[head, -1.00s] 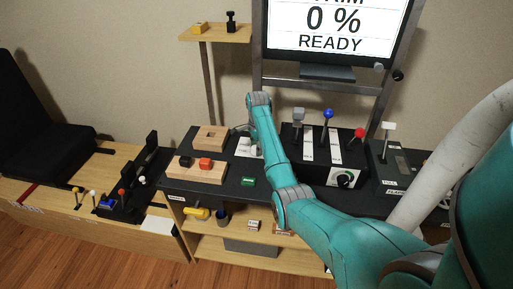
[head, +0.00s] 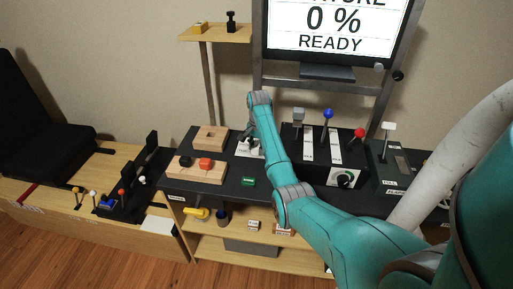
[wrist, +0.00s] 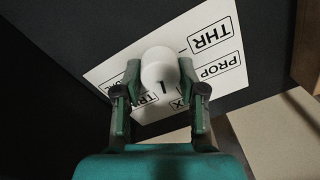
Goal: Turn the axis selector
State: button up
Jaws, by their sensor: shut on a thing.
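The axis selector is a round white knob (wrist: 160,66) with a dark pointer mark, in the middle of the wrist view. It sits on a white label plate (wrist: 105,75) with boxed words, of which THR and PROP are readable. My gripper (wrist: 160,78) is shut on the knob, one green finger on each side. The fingers cover part of the lower labels. In the head view, my gripper (head: 246,141) is small at the plate (head: 247,153), and the knob is hidden there.
A screen (head: 330,30) reads "...TURE 0 % READY", its top word cut off. Levers with grey, blue (head: 327,113) and red (head: 359,132) knobs stand right of my arm. Wooden blocks (head: 208,139) lie left of the plate.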

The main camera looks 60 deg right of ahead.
aim_at(256, 146)
jog(key=n, duration=0.6)
jog(key=shift+w, duration=0.1)
jog(key=n, duration=0.6)
dwell(0.4)
jog(key=o, duration=1.2)
jog(key=shift+c, duration=0.2)
notch_tip(256, 146, up, 8)
jog(key=shift+d+f, duration=0.1)
jog(key=shift+f, duration=0.15)
